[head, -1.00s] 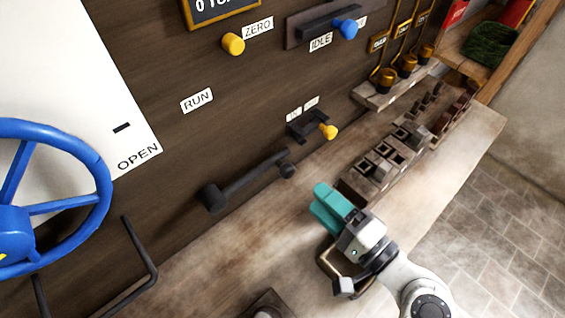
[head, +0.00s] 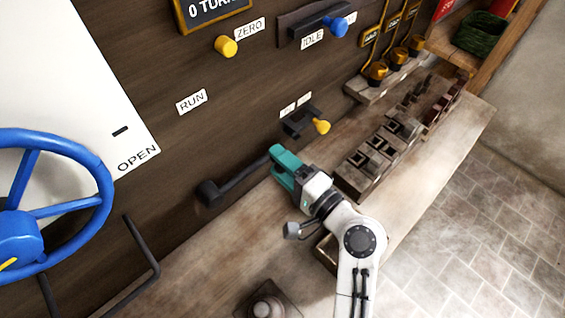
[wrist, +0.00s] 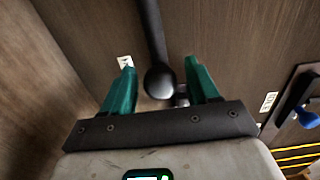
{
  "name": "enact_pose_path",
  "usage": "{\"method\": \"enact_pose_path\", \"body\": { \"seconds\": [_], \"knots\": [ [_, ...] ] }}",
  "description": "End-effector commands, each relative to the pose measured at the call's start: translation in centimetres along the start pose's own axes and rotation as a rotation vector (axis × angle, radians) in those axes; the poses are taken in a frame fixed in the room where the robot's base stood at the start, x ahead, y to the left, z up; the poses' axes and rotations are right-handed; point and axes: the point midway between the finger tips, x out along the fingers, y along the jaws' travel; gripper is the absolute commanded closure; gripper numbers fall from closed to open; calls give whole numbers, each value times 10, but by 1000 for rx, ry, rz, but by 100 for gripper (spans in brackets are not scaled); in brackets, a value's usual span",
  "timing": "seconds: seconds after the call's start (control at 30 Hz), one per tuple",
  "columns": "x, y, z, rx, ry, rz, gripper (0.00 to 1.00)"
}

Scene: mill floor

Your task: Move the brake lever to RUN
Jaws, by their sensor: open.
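The brake lever (head: 240,176) is a dark bar low on the brown panel, slanting up to the right from a thick round end at its lower left. Its right end is hidden behind my gripper (head: 281,164) in the head view. In the wrist view, the lever (wrist: 152,35) comes down from the top to a dark round knob between my two teal fingers. The fingers are open, one on each side of the knob, with no clear contact. The RUN label (head: 191,101) is on the panel, up and left of the lever.
A small yellow-knobbed switch (head: 320,126) sits just right of my gripper. A blue handwheel (head: 97,205) and a black bent handle (head: 145,250) are at left. Wooden trays (head: 362,170) stand on the bench to the right. A block with a round top (head: 264,308) sits near the front.

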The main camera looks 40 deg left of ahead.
Motion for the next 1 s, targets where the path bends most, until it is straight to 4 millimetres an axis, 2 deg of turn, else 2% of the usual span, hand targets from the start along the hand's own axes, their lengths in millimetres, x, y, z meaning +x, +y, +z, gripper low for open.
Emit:
{"method": "enact_pose_path", "body": {
  "seconds": [0.07, 0.63, 1.0],
  "knots": [
    [0, 0, 0, 0, 0, 0, 46],
    [0, 0, 0, 0, 0, 1, 100],
    [1, -1, 0, -9, -1, 1, 100]
  ]
}}
